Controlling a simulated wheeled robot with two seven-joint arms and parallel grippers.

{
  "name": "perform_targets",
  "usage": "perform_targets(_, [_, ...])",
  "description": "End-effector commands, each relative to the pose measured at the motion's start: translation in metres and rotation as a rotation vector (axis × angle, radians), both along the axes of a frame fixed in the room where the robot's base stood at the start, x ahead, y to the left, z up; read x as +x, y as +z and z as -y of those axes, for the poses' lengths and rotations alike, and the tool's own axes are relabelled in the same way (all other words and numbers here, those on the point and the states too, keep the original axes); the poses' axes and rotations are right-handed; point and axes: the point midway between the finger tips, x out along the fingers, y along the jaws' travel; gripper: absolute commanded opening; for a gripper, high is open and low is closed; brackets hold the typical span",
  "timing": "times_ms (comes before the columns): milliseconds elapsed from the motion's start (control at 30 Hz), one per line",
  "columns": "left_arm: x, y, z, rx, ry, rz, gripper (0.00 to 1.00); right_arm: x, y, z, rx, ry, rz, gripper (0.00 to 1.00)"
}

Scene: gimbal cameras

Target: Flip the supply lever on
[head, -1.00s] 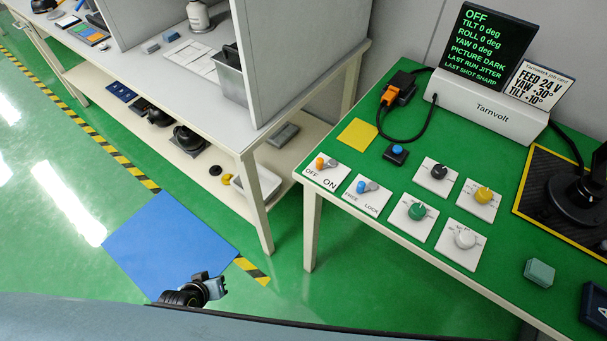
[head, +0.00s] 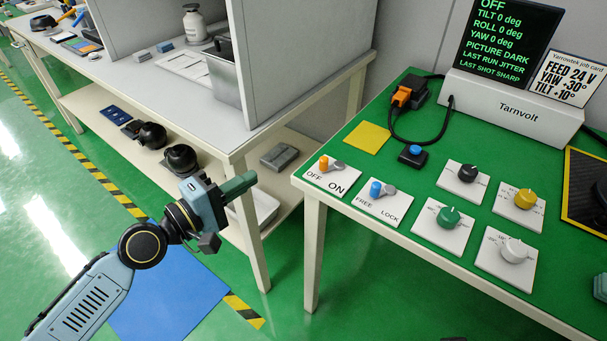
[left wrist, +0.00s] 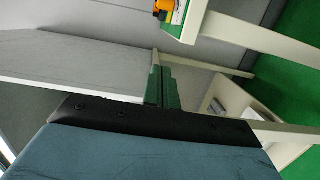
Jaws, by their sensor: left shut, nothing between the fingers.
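The supply lever (head: 323,163) has an orange knob and sits on a white plate marked OFF and ON at the left end of the green bench. Its knob is on the OFF side. My left gripper (head: 240,186) is shut and empty. It hangs in the air left of the bench's corner, apart from the lever. Its green fingers (left wrist: 166,88) show together in the left wrist view.
A blue FREE/LOCK lever (head: 376,189) is right beside the supply plate. Several knobs, a blue button (head: 414,152) and the Tarnvolt display (head: 505,42) reading OFF stand farther along. A grey-topped table (head: 180,108) with a lower shelf is behind my gripper.

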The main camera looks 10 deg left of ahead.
Motion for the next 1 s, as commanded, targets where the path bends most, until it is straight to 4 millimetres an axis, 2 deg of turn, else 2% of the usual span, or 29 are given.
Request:
perform_targets(133, [-0.003, 0.007, 0.004, -0.024, -0.016, 0.003, 0.00, -0.001, 0.004, 0.000, -0.001, 0.000, 0.002, 0.00])
perform_targets(400, [-0.003, 0.007, 0.004, -0.023, -0.015, 0.003, 0.00, -0.001, 0.004, 0.000, 0.000, 0.000, 0.003, 0.00])
perform_targets(567, [0.005, 0.008, 0.009, -0.025, -0.014, 0.005, 0.00, 0.000, 0.002, 0.001, -0.002, -0.001, 0.000, 0.00])
perform_targets(867, [0.049, 0.008, 0.047, -0.027, -0.014, 0.006, 0.00, 0.000, -0.006, 0.002, -0.005, 0.000, -0.005, 0.00])
perform_targets(933, [0.060, 0.008, 0.057, -0.027, -0.015, 0.006, 0.00, 0.000, -0.005, 0.002, -0.005, 0.001, -0.004, 0.00])
perform_targets(1000, [0.071, 0.007, 0.066, -0.027, -0.015, 0.005, 0.00, -0.001, 0.006, 0.000, 0.002, -0.001, 0.008, 0.00])
